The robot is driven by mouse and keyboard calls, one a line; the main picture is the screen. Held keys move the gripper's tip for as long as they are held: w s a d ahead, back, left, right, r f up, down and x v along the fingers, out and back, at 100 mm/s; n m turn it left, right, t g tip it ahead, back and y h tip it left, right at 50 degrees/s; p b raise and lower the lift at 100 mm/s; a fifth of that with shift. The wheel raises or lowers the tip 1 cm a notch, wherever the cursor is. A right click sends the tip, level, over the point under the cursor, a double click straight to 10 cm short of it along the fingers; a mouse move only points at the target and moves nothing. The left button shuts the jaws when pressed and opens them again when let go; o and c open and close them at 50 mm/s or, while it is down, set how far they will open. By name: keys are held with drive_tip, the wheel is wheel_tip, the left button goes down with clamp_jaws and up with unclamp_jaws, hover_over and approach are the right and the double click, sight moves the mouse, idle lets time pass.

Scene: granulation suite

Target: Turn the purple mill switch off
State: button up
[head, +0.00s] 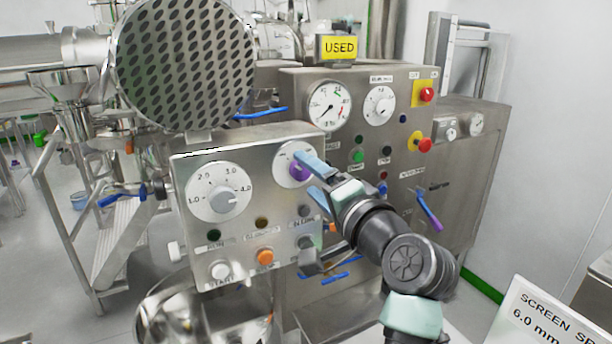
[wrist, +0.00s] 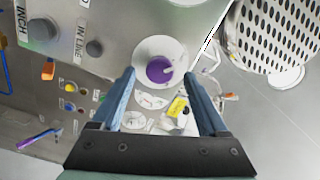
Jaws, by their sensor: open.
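The purple mill switch (head: 298,171) is a round knob on a white disc at the upper right of the near steel control panel (head: 262,213). In the head view my gripper partly covers it. In the wrist view the purple knob (wrist: 159,69) shows whole, with a pale mark on its right side. My gripper (head: 308,173) is open at the panel face. Its two blue fingers (wrist: 160,74) point at the knob, one on each side in the wrist view. I cannot tell whether the fingertips touch it.
A grey dial (head: 222,202) sits left on the same panel, with an orange button (head: 265,257) and a white button (head: 221,270) below. A perforated round screen (head: 186,62) stands above. Behind is a second panel with gauges and a red button (head: 425,145).

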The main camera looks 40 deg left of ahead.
drive_tip(key=b+v, duration=0.1)
drive_tip(key=v, duration=0.9)
drive_tip(key=shift+d, duration=0.25)
drive_tip(key=shift+s, duration=0.1)
